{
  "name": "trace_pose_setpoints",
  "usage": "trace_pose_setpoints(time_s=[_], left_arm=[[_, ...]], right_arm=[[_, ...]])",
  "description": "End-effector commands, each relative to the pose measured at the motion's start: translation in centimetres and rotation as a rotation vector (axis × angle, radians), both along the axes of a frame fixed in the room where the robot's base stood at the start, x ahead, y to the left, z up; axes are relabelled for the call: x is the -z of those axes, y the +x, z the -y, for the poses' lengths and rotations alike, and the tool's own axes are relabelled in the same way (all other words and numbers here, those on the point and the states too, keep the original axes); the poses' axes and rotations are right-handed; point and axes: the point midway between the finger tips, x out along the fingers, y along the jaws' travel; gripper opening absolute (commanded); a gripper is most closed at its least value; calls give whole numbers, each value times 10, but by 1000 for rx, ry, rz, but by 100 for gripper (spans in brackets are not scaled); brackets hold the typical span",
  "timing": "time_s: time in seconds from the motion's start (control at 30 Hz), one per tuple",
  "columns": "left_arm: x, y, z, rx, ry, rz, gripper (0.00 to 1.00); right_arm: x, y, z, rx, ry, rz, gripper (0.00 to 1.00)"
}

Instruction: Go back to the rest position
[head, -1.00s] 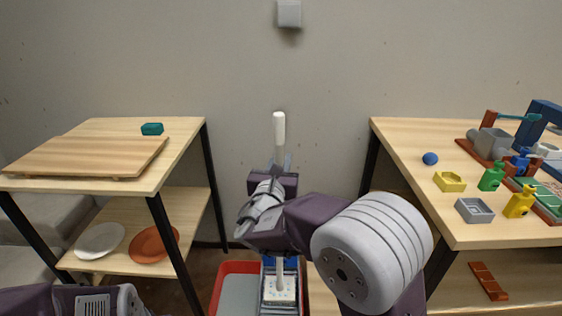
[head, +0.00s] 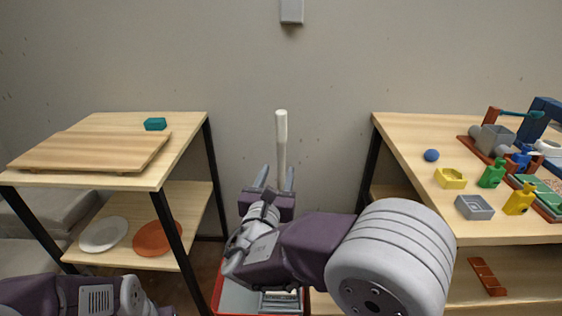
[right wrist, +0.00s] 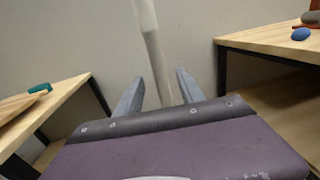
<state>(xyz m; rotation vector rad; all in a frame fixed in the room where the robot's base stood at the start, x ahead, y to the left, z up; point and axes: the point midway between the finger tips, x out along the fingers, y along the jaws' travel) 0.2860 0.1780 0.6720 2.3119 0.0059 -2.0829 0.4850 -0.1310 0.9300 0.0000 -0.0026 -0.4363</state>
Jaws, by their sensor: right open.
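My right gripper (head: 274,180) is in the middle of the head view, with its two fingers apart and pointing away from me. In the right wrist view the right gripper (right wrist: 159,80) is open, with nothing held between its fingers. A white upright handle (head: 281,140) stands beyond the fingers; it also shows in the right wrist view (right wrist: 157,55). I cannot tell how far it is from the fingertips. Part of my left arm shows at the bottom left of the head view, but its gripper is outside the picture.
A left table (head: 185,150) holds a wooden board (head: 95,152) and a teal block (head: 155,124). Plates lie on its lower shelf. A right table (head: 405,150) holds several small bottles, dishes and a blue ball (head: 431,155). A red-rimmed bin (head: 216,290) stands low between them.

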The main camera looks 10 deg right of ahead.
Motion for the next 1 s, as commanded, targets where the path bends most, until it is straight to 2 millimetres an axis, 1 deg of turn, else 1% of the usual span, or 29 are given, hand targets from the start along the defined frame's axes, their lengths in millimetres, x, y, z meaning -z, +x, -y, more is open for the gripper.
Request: trace_pose_setpoints(time_s=[0.03,0.1,0.23,0.27,0.33,0.37,0.4,0.47,0.5,0.53,0.57,0.6,0.67,0.7,0.8,0.9,0.97,1.0], left_arm=[[-2,0,0,0,0,0,36],[-2,0,0,0,0,0,36],[-2,0,0,0,0,0,36],[-2,0,0,0,0,0,36],[-2,0,0,0,0,0,36],[-2,0,0,0,0,0,36],[-2,0,0,0,0,0,36],[-2,0,0,0,0,0,36],[-2,0,0,0,0,0,36],[-2,0,0,0,0,0,36],[-2,0,0,0,0,0,36],[-2,0,0,0,0,0,36],[-2,0,0,0,0,0,36],[-2,0,0,0,0,0,36],[-2,0,0,0,0,0,36],[-2,0,0,0,0,0,36],[-2,0,0,0,0,0,36],[-2,0,0,0,0,0,36]], right_arm=[[-1,-5,-4,-4,0,-1,46],[0,-10,-5,-1,0,0,46],[1,-12,-4,5,5,-3,46],[4,-13,0,17,15,-11,46],[20,-17,19,77,74,-51,46],[31,-22,31,121,119,-76,46],[50,-31,51,198,197,-117,46],[85,-53,82,345,356,-179,46],[112,-73,100,463,484,-214,46],[131,-91,111,559,589,-232,46],[151,-110,118,660,701,-245,46],[175,-135,123,804,862,-244,46],[204,-167,118,1006,1090,-214,46],[218,-184,112,1130,1228,-177,46],[241,-207,89,1398,1532,-45,46],[252,-212,68,1624,1788,134,46],[255,-209,58,1746,1925,262,46],[256,-206,53,1822,2012,358,46]])
